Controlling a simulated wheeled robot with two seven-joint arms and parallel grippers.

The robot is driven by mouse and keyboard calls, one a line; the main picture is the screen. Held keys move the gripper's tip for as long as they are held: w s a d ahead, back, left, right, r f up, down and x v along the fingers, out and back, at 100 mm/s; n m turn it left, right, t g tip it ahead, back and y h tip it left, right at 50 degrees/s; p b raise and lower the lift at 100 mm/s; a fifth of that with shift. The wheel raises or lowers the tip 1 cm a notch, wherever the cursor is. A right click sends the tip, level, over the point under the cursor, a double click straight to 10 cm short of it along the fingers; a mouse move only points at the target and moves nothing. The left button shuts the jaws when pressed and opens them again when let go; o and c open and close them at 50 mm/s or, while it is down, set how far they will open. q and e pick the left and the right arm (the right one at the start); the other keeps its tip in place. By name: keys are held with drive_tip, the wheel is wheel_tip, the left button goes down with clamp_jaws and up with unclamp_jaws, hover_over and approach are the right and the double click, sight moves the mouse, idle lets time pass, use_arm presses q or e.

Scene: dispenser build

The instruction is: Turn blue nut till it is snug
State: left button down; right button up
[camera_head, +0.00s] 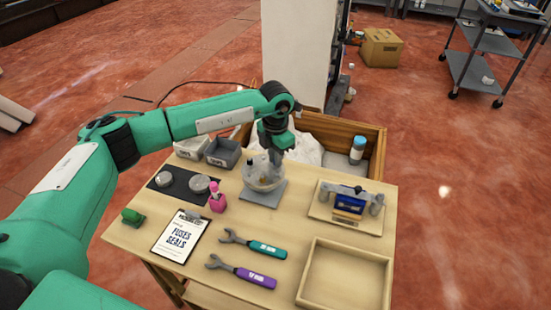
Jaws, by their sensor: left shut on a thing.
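My left gripper (274,156) points down over a clear round bowl (263,176) on a grey square plate (263,194). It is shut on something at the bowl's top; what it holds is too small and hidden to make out. I cannot pick out a blue nut for certain. A wooden board (322,211) at the right carries a fixture with a blue block (349,204) between grey posts. A teal-handled wrench (257,245) and a purple-handled wrench (245,272) lie at the front. My right gripper is not in view.
An empty wooden tray (303,279) is at the front right. A clipboard (178,238), a pink bottle (217,200), a green item (132,217) and a dark mat (180,194) with round parts are at left. Grey bins (222,153) and a wooden crate (377,158) stand behind.

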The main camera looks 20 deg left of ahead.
use_arm(q)
drive_tip(key=shift+r, duration=0.1)
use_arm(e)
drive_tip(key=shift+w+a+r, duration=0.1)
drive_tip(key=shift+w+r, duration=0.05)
use_arm(q)
drive_tip(key=c, duration=1.4)
unclamp_jaws()
